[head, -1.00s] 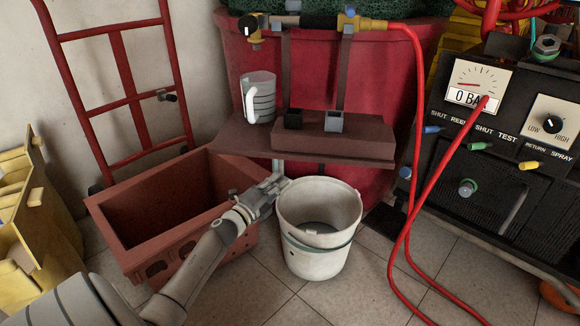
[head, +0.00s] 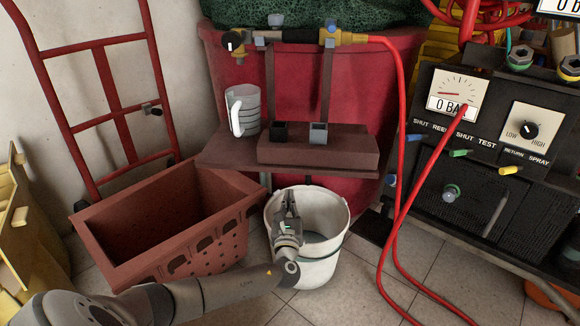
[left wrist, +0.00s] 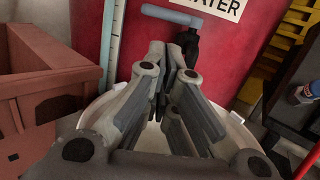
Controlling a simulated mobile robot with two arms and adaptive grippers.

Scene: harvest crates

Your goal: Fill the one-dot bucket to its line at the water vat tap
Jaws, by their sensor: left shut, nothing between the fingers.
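The white bucket (head: 335,206) stands upright on the floor in front of the red water vat (head: 222,72). Its rim also shows in the left wrist view (left wrist: 98,106). My forearm hides part of its front, and I see no dot on it now. My left gripper (head: 289,197) is shut and empty over the bucket's mouth; its fingers (left wrist: 168,52) look closed in the left wrist view. There, the tap with a blue-grey handle (left wrist: 172,15) and dark spout (left wrist: 188,40) is on the vat, just beyond the fingertips. My right gripper is out of view.
A brown shelf (head: 225,160) with a grey jug (head: 246,108) juts out above the bucket's back. A red-brown crate (head: 120,253) stands left of the bucket. A red hose (head: 402,190) hangs to its right, near a black gauge panel (head: 437,180).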

